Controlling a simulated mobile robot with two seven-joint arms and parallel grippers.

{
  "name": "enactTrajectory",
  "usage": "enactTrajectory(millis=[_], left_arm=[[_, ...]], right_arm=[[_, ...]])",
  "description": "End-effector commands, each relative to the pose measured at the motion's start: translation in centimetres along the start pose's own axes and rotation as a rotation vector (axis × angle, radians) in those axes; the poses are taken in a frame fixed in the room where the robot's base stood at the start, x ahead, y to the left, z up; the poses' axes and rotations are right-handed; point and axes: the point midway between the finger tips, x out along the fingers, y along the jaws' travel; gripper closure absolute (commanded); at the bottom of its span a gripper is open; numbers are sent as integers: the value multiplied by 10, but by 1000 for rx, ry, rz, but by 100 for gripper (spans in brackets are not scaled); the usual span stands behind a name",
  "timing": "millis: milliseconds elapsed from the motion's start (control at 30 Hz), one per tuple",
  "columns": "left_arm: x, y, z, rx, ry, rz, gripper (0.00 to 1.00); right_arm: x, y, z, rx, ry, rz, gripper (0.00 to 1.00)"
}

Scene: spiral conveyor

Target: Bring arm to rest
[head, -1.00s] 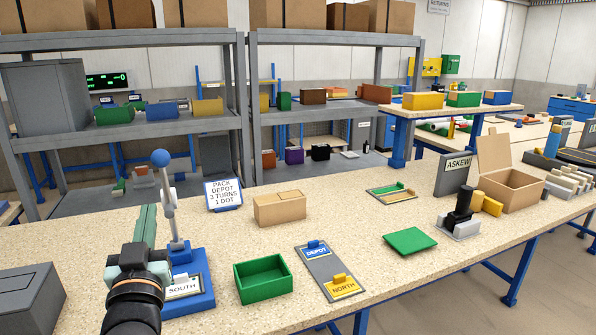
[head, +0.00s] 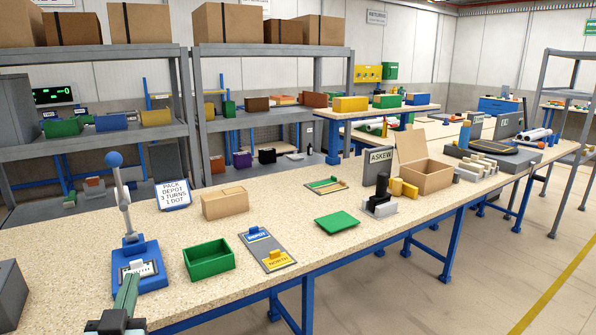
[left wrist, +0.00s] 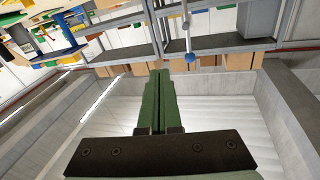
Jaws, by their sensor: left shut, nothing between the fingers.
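My left gripper (head: 130,288) is at the bottom left of the head view, pointing up, with its green fingers together and empty. In the left wrist view, its fingers (left wrist: 158,95) are closed against each other with nothing between them. The lever stand (head: 150,266), with a blue base and a blue ball on top, stands on the table behind the gripper. The fingertips overlap the front of its base in the picture; I cannot tell the exact gap. My right gripper is not in view.
On the table (head: 330,246) are an open green box (head: 208,260), a grey board with DEPOT and NORTH tags (head: 252,242), a brown box (head: 225,203), a sign (head: 173,195) and a green plate (head: 337,223). A dark grey box (head: 10,295) stands at the far left.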

Motion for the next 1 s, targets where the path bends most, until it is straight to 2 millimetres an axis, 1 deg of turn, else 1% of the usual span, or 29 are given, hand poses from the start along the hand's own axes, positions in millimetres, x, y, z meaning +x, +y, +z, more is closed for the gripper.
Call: enactTrajectory(millis=[33,67,100,167,200,267,300,367,400,467,500,600,700,800,1000], left_arm=[[-7,13,30,18,-69,51,100],[-12,20,47,27,-105,81,100],[-20,31,70,35,-155,123,100],[-38,46,106,46,-233,186,100],[-52,54,131,49,-289,227,100],[-78,67,168,50,-371,289,100],[-98,74,190,48,-425,328,100],[-129,82,222,41,-503,380,100],[-151,87,240,35,-552,411,100],[-182,92,263,25,-617,450,100],[-201,94,275,18,-655,471,100],[-239,97,297,0,-727,508,100],[-262,98,308,-11,-769,527,100],[-270,98,312,-17,-784,534,100],[-270,98,313,-18,-785,534,100]], right_arm=[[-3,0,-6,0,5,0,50],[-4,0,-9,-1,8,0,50],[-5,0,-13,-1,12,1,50],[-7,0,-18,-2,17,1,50],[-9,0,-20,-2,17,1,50],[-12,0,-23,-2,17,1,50],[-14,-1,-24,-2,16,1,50],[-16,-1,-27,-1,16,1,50],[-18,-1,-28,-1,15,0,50],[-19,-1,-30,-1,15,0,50],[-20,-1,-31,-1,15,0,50],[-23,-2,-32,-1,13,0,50],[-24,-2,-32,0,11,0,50],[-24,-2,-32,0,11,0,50],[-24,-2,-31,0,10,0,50]])
